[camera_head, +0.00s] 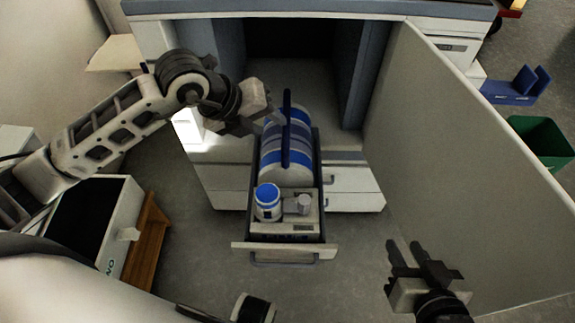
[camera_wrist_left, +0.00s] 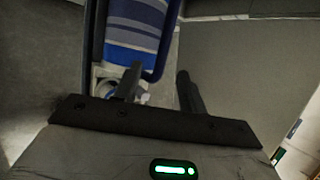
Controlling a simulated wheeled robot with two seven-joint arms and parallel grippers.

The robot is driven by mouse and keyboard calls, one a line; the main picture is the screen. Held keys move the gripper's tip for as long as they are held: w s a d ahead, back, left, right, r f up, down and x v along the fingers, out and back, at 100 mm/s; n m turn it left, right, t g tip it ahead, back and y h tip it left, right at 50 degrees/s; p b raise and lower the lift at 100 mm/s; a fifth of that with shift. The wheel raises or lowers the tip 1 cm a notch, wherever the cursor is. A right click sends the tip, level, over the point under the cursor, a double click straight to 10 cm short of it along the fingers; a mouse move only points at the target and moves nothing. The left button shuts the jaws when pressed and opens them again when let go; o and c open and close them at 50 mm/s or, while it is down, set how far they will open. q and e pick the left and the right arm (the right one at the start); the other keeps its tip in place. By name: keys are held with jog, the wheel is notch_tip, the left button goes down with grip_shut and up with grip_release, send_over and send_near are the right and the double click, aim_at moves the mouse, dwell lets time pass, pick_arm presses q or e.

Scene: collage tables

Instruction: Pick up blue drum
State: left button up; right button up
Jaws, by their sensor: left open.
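The blue drum (camera_head: 272,160), striped in blue, grey and white, lies in the pulled-out drawer (camera_head: 284,247) of the desk. A dark blue bar (camera_head: 287,130) stands across its middle. My left gripper (camera_head: 264,122) is open at the drum's upper left. In the left wrist view the striped drum (camera_wrist_left: 135,28) shows beyond the spread fingers of that gripper (camera_wrist_left: 157,88), with nothing held between them. Whether a finger touches the drum cannot be told. My right gripper (camera_head: 418,262) is open and empty at the lower right, well away from the drawer.
A white jar with a blue lid (camera_head: 267,201) and a small grey piece (camera_head: 304,203) sit at the drawer's front. A tall grey panel (camera_head: 450,150) stands at the right. An open white box (camera_head: 117,215) is at the left. Clear floor lies before the drawer.

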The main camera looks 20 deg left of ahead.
aim_at(285, 132)
pick_arm(q)
jog(key=x, duration=0.7)
jog(key=shift+d+f, duration=0.2)
jog(key=shift+d, duration=0.15)
jog(key=shift+s, duration=0.1)
grip_shut()
dwell(0.6)
dwell(0.4)
jog(key=shift+r, duration=0.3)
